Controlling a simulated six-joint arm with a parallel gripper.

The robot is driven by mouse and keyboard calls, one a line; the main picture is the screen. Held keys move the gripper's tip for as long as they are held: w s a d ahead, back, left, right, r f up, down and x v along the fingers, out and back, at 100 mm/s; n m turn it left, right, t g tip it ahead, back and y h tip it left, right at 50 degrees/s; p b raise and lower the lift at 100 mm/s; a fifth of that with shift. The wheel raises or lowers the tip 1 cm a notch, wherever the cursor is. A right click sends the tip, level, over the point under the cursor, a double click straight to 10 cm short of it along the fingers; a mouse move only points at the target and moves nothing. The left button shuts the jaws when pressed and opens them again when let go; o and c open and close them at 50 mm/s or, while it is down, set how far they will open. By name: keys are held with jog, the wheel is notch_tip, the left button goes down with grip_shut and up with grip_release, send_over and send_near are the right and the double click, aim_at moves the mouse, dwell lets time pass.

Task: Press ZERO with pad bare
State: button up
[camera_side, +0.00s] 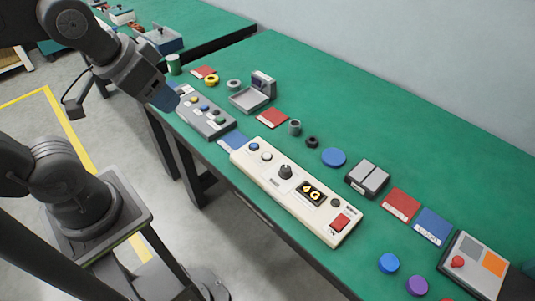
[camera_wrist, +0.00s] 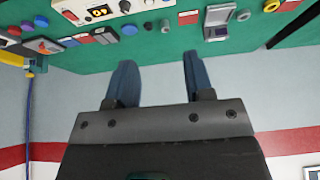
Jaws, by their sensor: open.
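A cream console (camera_side: 310,212) lies on the green bench, with a blue and a white button, a black knob, a lit display (camera_side: 311,192) and a red switch (camera_side: 340,221). A grey device with a flat pad (camera_side: 249,99) and an upright head stands further back; its pad looks bare. A grey button box (camera_side: 205,115) sits near the bench's front edge. I cannot read which button is marked ZERO. My gripper (camera_side: 166,98) is above the bench edge left of the button box. In the wrist view my gripper (camera_wrist: 158,75) is open and empty, its blue fingers apart.
Red and blue mats (camera_side: 401,205), small rings, a blue disc (camera_side: 333,157) and a grey two-part block (camera_side: 367,178) lie around the console. A box with a red button (camera_side: 458,262) is at the right. The bench behind them is clear.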

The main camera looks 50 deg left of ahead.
grip_shut()
dwell(1.4)
